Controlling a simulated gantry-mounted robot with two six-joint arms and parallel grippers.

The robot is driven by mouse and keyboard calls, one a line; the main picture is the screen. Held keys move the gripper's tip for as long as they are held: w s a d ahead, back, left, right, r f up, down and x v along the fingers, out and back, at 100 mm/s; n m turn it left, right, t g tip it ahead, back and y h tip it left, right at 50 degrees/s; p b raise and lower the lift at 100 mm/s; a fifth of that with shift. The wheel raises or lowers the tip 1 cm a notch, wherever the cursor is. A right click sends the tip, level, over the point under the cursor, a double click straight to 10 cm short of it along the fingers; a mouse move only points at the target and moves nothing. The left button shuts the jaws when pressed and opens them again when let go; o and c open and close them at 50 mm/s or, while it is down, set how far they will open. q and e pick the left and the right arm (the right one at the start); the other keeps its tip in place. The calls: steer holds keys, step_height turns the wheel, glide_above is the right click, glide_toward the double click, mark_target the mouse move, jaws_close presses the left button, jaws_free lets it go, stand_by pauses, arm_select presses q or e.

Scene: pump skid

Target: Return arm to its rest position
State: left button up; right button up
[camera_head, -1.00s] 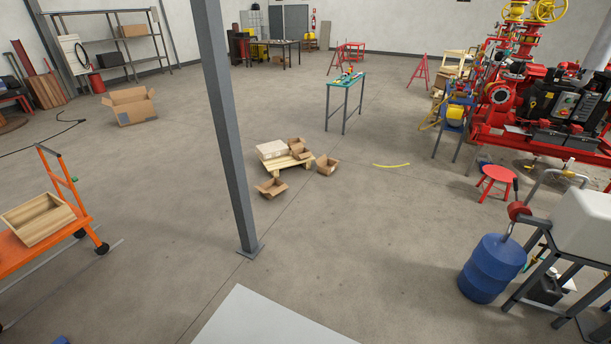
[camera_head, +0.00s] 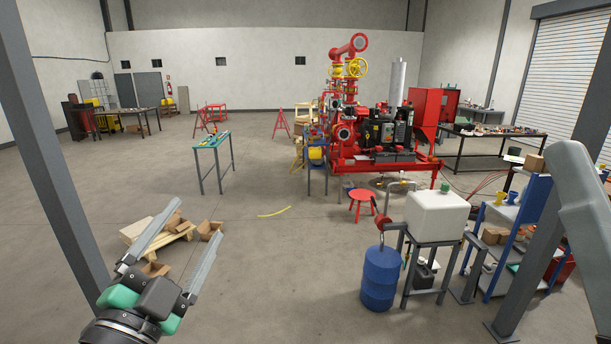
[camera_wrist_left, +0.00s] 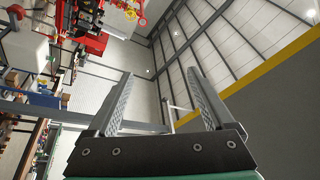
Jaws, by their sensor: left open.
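My left gripper (camera_head: 179,244) shows at the lower left of the head view, raised above the floor. Its two long grey fingers are apart with nothing between them. In the left wrist view the same open fingers (camera_wrist_left: 160,98) point up toward the roof and wall, with only background between them. A grey arm link of mine (camera_head: 590,205) stands at the right edge of the head view. My right gripper is not in view.
The red pump skid (camera_head: 385,172) stands at the back centre right. A blue drum (camera_head: 381,279), a white tank (camera_head: 436,214) and a blue shelf (camera_head: 511,212) stand at the right. A pallet (camera_head: 170,241) with boxes lies behind my left gripper.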

arm_select(q)
steer(key=s+a+r+n+t+y, duration=0.1)
steer(key=s+r+n+t, duration=0.7)
steer(key=s+r, duration=0.8)
step_height(320, 180, up, 13)
steer(key=n+g+p, duration=0.1)
steer(key=n+p, duration=0.3)
steer(key=p, duration=1)
steer(key=shift+s+a+f+g, duration=0.2)
steer(key=shift+s+g, duration=0.1)
steer(key=shift+s, duration=0.05)
steer(key=shift+o, duration=1.1)
steer(key=shift+f, duration=0.2)
